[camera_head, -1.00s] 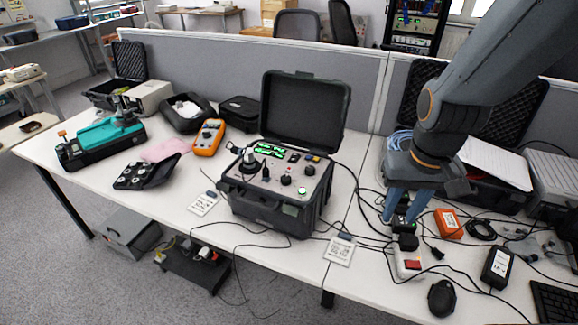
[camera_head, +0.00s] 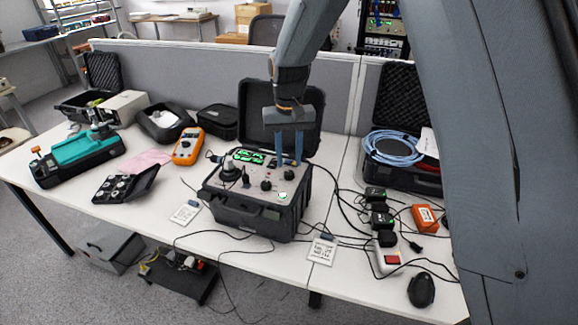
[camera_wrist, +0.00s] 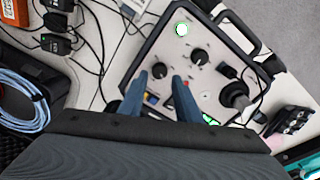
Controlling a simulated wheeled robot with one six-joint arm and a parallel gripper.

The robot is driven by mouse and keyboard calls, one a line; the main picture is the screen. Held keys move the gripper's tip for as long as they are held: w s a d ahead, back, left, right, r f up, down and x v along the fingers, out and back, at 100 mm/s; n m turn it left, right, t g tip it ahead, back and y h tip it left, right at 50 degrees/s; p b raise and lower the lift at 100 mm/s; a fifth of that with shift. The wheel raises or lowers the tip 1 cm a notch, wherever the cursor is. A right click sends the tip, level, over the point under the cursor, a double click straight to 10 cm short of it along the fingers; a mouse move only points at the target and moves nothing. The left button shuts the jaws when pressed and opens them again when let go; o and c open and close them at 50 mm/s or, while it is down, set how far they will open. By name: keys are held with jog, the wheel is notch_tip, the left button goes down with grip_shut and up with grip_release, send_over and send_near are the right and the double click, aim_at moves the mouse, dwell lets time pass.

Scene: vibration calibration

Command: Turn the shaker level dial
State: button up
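An open black case (camera_head: 245,222) holds a light control panel (camera_head: 262,198) with several black knobs. One black knob (camera_head: 288,172) lies just below my gripper (camera_head: 288,163); it also shows in the wrist view (camera_wrist: 158,70), between the tips of my gripper (camera_wrist: 158,77). A second knob (camera_head: 266,185) sits beside it, nearer the front; it shows in the wrist view (camera_wrist: 200,56) too. No readable label tells which is the shaker level dial. My two blue fingers are apart and point down. I cannot tell whether they touch the knob.
The case's raised lid (camera_head: 252,110) stands just behind my gripper. A dark cylindrical device (camera_head: 230,170) stands at the panel's left. Green displays (camera_head: 249,156) are lit, and a round button (camera_head: 283,196) glows green. Cables and black adapters (camera_head: 381,217) lie right of the case.

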aim_at(289, 172)
jog(key=shift+f+p, duration=0.5)
jog(key=shift+f, duration=1.6)
jog(key=shift+c, duration=0.3)
jog(key=c, duration=0.7)
jog(key=n+b, duration=0.1)
jog(key=n, duration=0.5)
jog(key=shift+w+n, duration=0.1)
jog(key=shift+n, duration=0.2)
jog(key=n+b, duration=0.1)
jog(key=n, duration=0.5)
jog(key=shift+r, duration=0.1)
jog(key=shift+n, duration=0.3)
